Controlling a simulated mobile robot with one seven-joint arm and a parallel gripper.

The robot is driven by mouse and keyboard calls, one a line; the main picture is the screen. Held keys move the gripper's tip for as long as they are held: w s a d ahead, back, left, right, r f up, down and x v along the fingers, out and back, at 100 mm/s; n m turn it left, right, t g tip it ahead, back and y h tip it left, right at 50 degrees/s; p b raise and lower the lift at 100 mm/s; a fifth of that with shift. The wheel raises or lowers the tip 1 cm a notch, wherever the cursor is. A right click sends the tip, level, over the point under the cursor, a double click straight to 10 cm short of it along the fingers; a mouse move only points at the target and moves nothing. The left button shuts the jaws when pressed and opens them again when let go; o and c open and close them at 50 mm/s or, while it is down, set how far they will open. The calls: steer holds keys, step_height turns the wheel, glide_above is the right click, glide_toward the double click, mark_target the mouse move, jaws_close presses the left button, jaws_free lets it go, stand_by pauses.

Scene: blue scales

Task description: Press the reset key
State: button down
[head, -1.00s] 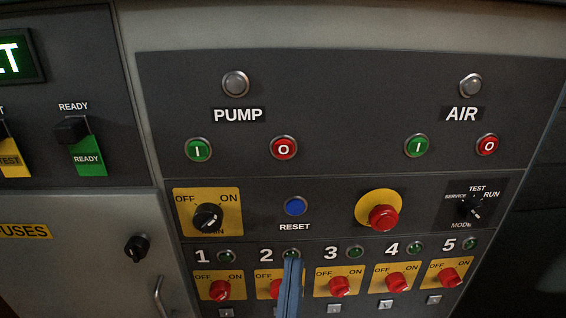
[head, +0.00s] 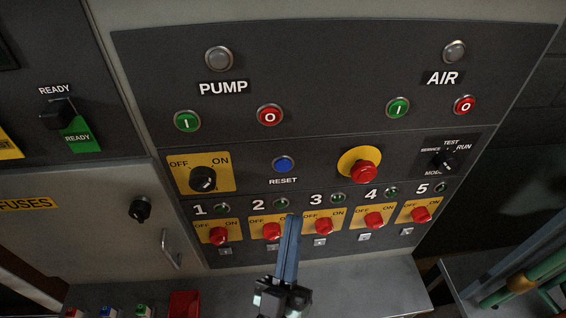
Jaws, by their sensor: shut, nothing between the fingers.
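The reset key is a round blue button (head: 284,164) in a metal ring, above the white word RESET, in the middle of the dark panel (head: 330,100). My gripper (head: 293,218) comes up from the bottom of the head view, its blue-grey fingers shut and empty. The fingertips show below the reset key in the picture, in front of the row of numbered switches between 2 and 3. They are apart from the reset key. How far they are from the panel I cannot tell.
A black main switch (head: 203,178) is left of the key, and a red mushroom button (head: 363,173) on yellow is right. Red rotary switches (head: 271,231) line the lower panel. A grey ledge (head: 370,285) lies below. Green pipes (head: 525,282) show at lower right.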

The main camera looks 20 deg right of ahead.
steer(key=b, duration=0.3)
glide_toward(288, 161)
step_height(288, 161, up, 4)
steer(key=d, duration=0.2)
steer(key=shift+w+r, duration=0.15)
steer(key=shift+w, duration=1)
steer(key=shift+b, duration=0.35)
stand_by(0.4)
steer(key=shift+w+d, duration=0.15)
steer(key=shift+w, duration=0.25)
steer(key=shift+w+d+b, duration=0.1)
steer(key=shift+w+b, duration=0.25)
steer(key=shift+b, duration=0.25)
steer(key=shift+s, duration=0.15)
stand_by(0.5)
steer(key=shift+s+p, duration=0.3)
steer(key=shift+s, duration=0.3)
steer(key=shift+a, duration=0.25)
